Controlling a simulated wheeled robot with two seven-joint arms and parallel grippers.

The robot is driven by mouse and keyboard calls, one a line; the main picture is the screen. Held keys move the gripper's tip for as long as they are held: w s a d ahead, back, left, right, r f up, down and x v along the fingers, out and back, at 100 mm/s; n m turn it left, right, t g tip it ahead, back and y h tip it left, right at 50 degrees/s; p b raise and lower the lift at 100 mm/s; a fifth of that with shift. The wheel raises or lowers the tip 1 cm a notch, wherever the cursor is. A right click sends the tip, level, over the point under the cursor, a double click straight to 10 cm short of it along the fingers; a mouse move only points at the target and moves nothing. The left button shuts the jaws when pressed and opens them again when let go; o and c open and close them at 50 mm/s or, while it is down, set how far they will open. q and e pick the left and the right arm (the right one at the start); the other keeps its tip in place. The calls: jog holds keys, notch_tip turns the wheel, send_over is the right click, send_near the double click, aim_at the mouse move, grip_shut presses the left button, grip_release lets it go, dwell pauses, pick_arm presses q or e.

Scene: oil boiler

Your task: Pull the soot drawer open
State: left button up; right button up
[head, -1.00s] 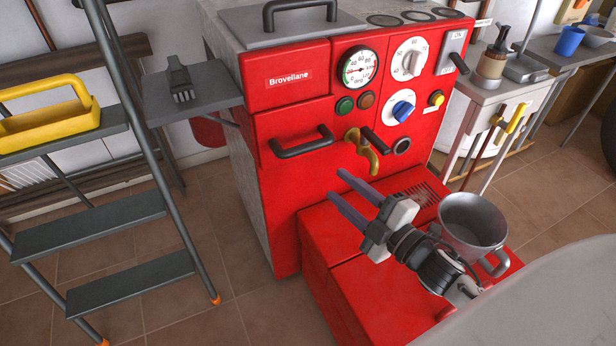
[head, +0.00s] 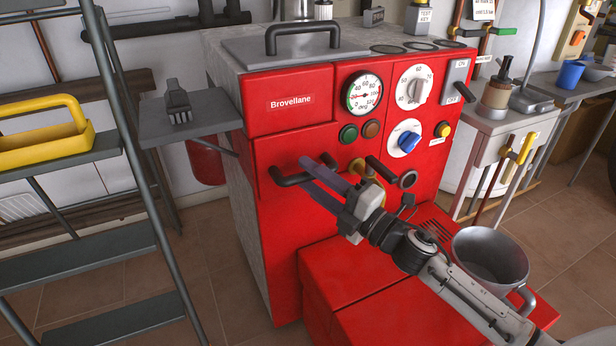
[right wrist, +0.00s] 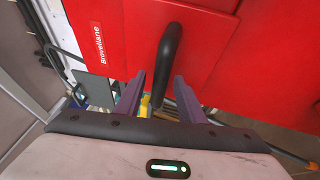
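The red front panel with a black bar handle (head: 284,181) is on the boiler's left face, below the Brovellane label; I take it for the soot drawer, and it looks closed. My right gripper (head: 314,170) is at this handle, its fingers hiding part of the bar. In the right wrist view the handle (right wrist: 170,50) reaches between the two purple fingers of the gripper (right wrist: 160,92), with gaps on both sides. The gripper is open; I see no firm contact. My left gripper is not in view.
A red step (head: 375,270) stands below the drawer front, with a metal pot (head: 490,255) on its right. A brass-coloured lever sits right of the handle, partly behind my gripper. A ladder (head: 130,150) and a side shelf with a brush (head: 179,103) are at the left.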

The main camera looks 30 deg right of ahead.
jog(key=shift+w+a+r, duration=0.1)
jog(key=shift+w+a, duration=0.05)
jog(key=shift+w, duration=0.3)
grip_shut()
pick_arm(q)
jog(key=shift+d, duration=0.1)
pick_arm(e)
jog(key=shift+s+a, duration=0.1)
